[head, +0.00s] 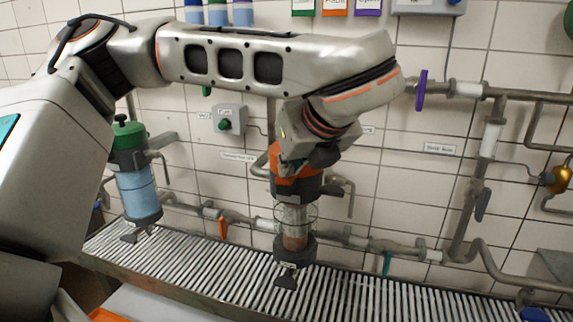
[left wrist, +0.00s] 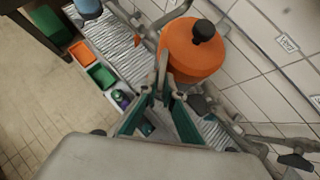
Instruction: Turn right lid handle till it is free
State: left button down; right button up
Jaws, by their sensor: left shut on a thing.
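The right vessel stands above the slatted grating in the head view, with a clear body (head: 294,222) and an orange lid (head: 297,186). The orange lid also shows in the left wrist view (left wrist: 190,56), with a black knob (left wrist: 204,30) on top. My left gripper (head: 308,160) reaches down to the lid from above. In the left wrist view its fingers (left wrist: 163,78) come together at the lid's near edge, shut on the lid handle. The held part of the handle is mostly hidden. My right gripper is in neither view.
A second vessel with a green lid (head: 127,135) and blue contents stands to the left. Grey pipes with a purple valve handle (head: 421,90) run along the tiled wall on the right. Slatted grating (head: 225,262) lies below. Green and orange trays (left wrist: 101,75) show in the left wrist view.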

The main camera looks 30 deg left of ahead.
pick_arm(q)
jog(key=shift+w+d+f+n+g+y+p, duration=0.1)
jog(key=shift+w+n+g+y+p, duration=0.35)
jog(key=shift+n+g, duration=0.75)
jog(key=shift+w+d+r+n+g+y+p, duration=0.15)
jog(key=shift+n+g+p, duration=0.6)
jog(key=shift+n, duration=0.8)
jog(key=shift+w+d+f+n+g+y+p, duration=0.2)
jog(key=shift+n+g+y+p, duration=0.25)
jog(key=shift+n+g, duration=0.75)
jog(key=shift+a+n, duration=0.15)
jog(key=shift+n, duration=0.1)
jog(key=c, duration=2.4)
grip_release()
jog(key=shift+w, duration=0.1)
jog(key=shift+c, duration=0.2)
jog(key=v, duration=0.7)
jog(key=shift+r, duration=0.25)
